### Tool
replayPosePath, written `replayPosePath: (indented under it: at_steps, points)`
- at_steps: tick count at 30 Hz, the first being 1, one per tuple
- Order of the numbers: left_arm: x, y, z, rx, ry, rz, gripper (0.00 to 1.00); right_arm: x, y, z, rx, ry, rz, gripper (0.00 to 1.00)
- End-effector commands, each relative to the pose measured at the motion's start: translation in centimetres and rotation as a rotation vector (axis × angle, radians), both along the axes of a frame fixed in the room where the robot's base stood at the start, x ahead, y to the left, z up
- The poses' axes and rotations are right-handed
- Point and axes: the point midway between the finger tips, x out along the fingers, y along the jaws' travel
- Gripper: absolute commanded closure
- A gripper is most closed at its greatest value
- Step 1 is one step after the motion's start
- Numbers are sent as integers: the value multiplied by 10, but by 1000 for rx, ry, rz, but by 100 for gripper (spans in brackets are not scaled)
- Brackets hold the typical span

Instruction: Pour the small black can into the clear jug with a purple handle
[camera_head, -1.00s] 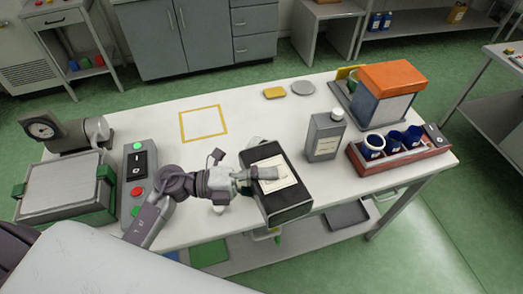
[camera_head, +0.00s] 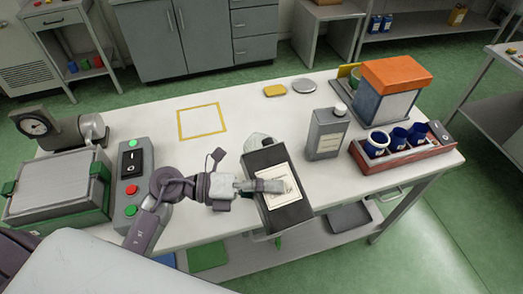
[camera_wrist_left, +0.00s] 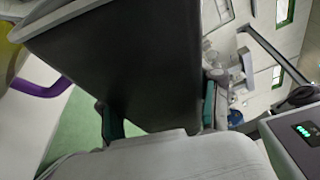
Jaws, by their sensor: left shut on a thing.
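The small black can (camera_head: 290,213) with a white label is held in my left gripper (camera_head: 262,186), near the front edge of the table. One finger lies across the label. The can is tilted, with its labelled side turned up toward the head camera. In the left wrist view the can's dark side (camera_wrist_left: 125,65) fills the middle, between the fingers. The clear jug (camera_head: 260,141) is mostly hidden behind the can's far end; its purple handle (camera_wrist_left: 42,88) shows in the left wrist view. Liquid and the can's opening are not visible. My right gripper is out of view.
A grey bottle (camera_head: 327,135) stands right of the can. A red tray (camera_head: 400,158) with blue cups is farther right, before an orange-topped box (camera_head: 398,75). A switch box (camera_head: 133,185) stands left. The yellow-outlined square (camera_head: 202,122) on the table is empty.

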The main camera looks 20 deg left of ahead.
Motion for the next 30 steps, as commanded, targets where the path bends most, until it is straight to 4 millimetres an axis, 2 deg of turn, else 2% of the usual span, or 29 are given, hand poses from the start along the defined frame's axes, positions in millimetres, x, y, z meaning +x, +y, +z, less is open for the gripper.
replayPosePath:
  at_steps: [3, 6, 9, 11, 12, 15, 25, 27, 30]
  points:
    - [4, 4, -2, 110, -130, -7, 98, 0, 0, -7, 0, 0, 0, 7]
    - [9, 7, 19, 186, -226, -6, 98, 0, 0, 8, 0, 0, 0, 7]
    - [17, 14, 13, 304, -365, -9, 98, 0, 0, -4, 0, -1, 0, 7]
    - [21, 17, 17, 387, -464, -9, 98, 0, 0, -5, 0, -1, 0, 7]
    - [19, 16, 28, 425, -514, -10, 98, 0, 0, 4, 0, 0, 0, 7]
    - [18, 14, 44, 513, -621, -8, 98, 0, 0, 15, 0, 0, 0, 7]
    - [19, 15, 82, 685, -827, -5, 98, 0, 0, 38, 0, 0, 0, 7]
    - [19, 15, 72, 726, -874, -5, 98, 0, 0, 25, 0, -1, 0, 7]
    - [20, 16, 71, 764, -922, -5, 98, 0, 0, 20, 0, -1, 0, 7]
